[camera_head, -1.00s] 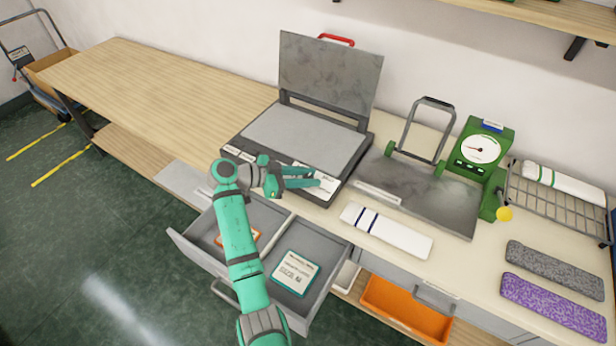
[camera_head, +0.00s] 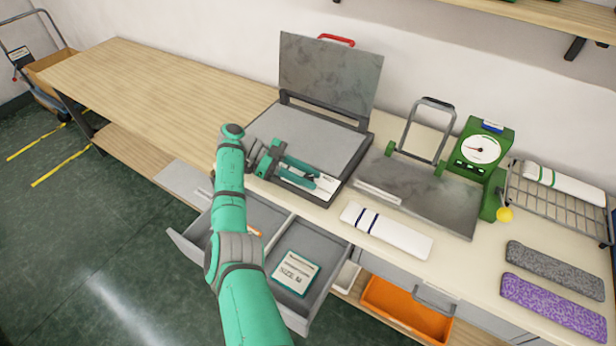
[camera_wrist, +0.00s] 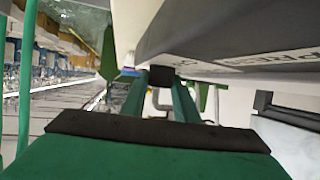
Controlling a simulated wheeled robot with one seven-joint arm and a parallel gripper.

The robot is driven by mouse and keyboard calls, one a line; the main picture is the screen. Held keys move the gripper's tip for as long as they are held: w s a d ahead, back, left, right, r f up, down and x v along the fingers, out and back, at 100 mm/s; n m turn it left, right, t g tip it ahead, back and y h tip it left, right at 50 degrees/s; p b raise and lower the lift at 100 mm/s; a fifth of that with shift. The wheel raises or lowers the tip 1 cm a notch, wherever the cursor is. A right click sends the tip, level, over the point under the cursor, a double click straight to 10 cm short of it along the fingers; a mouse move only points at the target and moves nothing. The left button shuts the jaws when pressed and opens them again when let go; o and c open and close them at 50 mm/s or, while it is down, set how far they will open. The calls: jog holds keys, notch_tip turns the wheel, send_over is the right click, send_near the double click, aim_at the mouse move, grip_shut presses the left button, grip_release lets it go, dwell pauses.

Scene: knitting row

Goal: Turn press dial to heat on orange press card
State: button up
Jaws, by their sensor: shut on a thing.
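The press (camera_head: 355,152) stands on the bench with its grey lid (camera_head: 330,78) raised. My gripper (camera_head: 314,182) is low over the press's front right part, fingers pointing right. In the wrist view, my gripper's green fingers (camera_wrist: 161,92) are shut on a small black block, apparently the press dial (camera_wrist: 161,76), beside a pale panel with partly legible "PRESS" lettering. The dial is hidden in the head view, and its setting cannot be read. A white printed card (camera_head: 327,184) lies by the fingertips. An orange-edged card (camera_head: 256,231) in the open drawer is mostly hidden by my arm.
The open drawer (camera_head: 326,290) juts out below the press and also holds a teal-edged size M card (camera_head: 296,272). Right of the press are a folded white knit (camera_head: 386,231), a metal plate with a green dial scale (camera_head: 480,150), and a wire rack (camera_head: 560,200). The left bench is clear.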

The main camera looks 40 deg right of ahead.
jog(key=shift+s+f+m+g+y, duration=0.1)
jog(key=shift+f+m+g+y, duration=0.15)
jog(key=shift+m+g+y, duration=0.35)
dwell(0.3)
jog(key=o, duration=1)
jog(key=shift+o, duration=0.2)
jog(key=shift+r, duration=0.15)
